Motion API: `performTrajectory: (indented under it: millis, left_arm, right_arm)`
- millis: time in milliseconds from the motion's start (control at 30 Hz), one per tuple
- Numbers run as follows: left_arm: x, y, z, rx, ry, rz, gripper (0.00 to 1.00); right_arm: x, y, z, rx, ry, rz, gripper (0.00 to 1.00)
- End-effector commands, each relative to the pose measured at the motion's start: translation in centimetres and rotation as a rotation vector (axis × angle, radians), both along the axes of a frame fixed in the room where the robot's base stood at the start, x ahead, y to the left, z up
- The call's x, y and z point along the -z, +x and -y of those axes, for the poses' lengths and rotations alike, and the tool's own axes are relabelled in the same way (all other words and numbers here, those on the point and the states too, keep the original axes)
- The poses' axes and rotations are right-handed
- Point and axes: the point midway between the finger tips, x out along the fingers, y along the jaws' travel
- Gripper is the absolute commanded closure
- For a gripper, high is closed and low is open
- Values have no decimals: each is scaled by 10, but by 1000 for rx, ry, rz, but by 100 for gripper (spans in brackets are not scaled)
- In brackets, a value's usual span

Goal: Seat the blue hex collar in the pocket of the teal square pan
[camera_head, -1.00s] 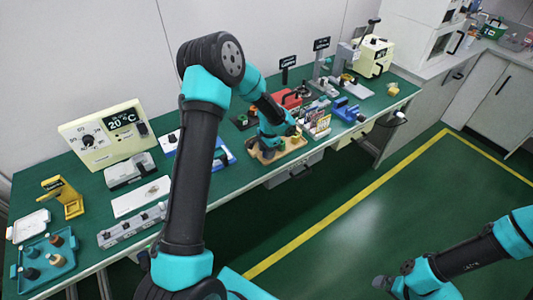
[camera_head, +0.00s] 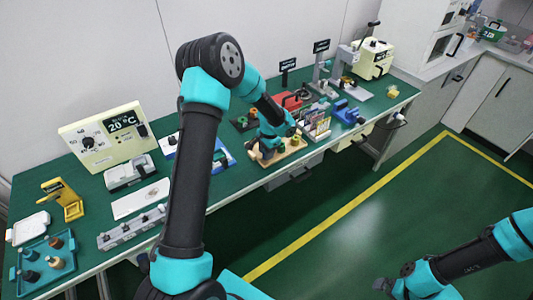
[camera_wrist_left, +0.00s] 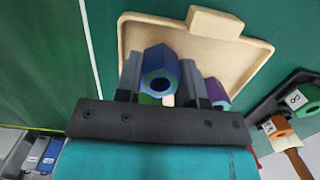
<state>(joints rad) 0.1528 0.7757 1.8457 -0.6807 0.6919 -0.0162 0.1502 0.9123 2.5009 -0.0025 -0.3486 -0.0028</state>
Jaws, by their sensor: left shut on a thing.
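The blue hex collar (camera_wrist_left: 160,75) is between the two fingers of my left gripper (camera_wrist_left: 165,88) in the left wrist view. The fingers are shut on it, and its round hole faces the camera. Below it is a tan tray (camera_wrist_left: 255,52) with a raised rim and a tab. In the head view my left gripper (camera_head: 264,150) is low over the pale wooden tray (camera_head: 292,153) on the bench; the collar is too small to make out there.
A purple part (camera_wrist_left: 216,92) sits beside the right finger in the wrist view. A dark holder with labels (camera_wrist_left: 300,98) lies right of the tray. In the head view a blue vise (camera_head: 347,113) is to the right, and a teal tray (camera_head: 28,287) with several bottles is far left.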

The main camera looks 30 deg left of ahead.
Motion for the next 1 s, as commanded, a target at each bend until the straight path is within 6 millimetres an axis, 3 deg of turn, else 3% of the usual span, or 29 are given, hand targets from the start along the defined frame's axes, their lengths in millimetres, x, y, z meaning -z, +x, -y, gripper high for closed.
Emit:
performTrajectory:
  millis: [267,467,1000]
  left_arm:
    - [-31,1,0,-1,1,3,88]
    - [-32,-26,16,3,-1,-1,88]
    - [-42,-124,75,2,1,-2,88]
  right_arm:
    - [0,0,0,0,0,0,0]
    - [0,0,0,0,0,0,0]
    - [0,0,0,0,0,0,0]
